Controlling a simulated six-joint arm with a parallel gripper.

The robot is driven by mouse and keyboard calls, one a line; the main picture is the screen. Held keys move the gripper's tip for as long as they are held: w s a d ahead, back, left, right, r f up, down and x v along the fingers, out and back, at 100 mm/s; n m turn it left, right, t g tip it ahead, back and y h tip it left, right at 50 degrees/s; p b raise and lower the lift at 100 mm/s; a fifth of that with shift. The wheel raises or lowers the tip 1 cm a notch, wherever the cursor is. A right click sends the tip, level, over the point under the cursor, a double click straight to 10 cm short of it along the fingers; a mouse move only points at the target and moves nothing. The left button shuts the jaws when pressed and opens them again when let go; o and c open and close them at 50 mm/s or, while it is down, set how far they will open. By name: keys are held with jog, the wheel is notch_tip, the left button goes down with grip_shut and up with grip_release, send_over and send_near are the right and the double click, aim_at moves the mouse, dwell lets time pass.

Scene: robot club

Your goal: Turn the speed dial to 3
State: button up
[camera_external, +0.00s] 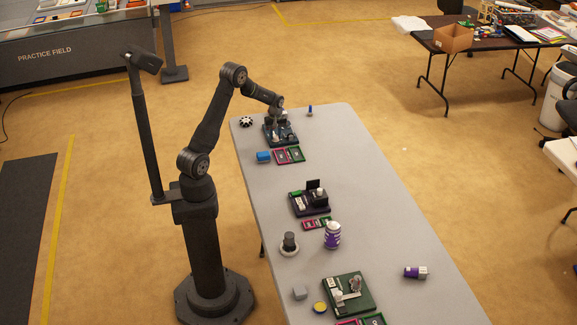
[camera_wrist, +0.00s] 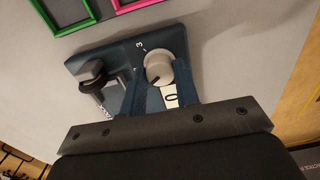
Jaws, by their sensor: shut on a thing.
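The speed dial (camera_wrist: 160,66) is a pale grey round knob on a dark blue panel (camera_wrist: 118,52). A "3" is printed on the panel beyond the knob, and a white label with a "0" shows on the near side. A dark line on the knob's top points toward the near side; its exact setting is unclear. My gripper (camera_wrist: 156,76) has one finger on each side of the knob and is shut on it. In the external view my gripper (camera_external: 277,107) is low over the panel (camera_external: 283,142) at the table's far end, largely hiding the dial.
A black fixture (camera_wrist: 94,74) stands on the same panel, left of the knob. Green (camera_wrist: 66,14) and pink frames lie just beyond. On the grey table (camera_external: 375,190) are a blue block (camera_external: 263,157), a black-and-white wheel (camera_external: 246,122), a purple-labelled can (camera_external: 332,236) and two other panels.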

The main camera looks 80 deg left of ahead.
aim_at(276, 136)
jog(key=m, duration=0.4)
jog(key=shift+m, duration=0.3)
jog(key=m, duration=0.3)
jog(key=shift+m, duration=0.4)
jog(key=m, duration=0.8)
jog(key=shift+r+m, duration=0.1)
jog(key=shift+m, duration=0.4)
jog(key=o, duration=1)
jog(key=shift+c, duration=0.2)
notch_tip(276, 136, up, 17)
jog(key=shift+d+r, duration=0.15)
jog(key=shift+d, duration=0.05)
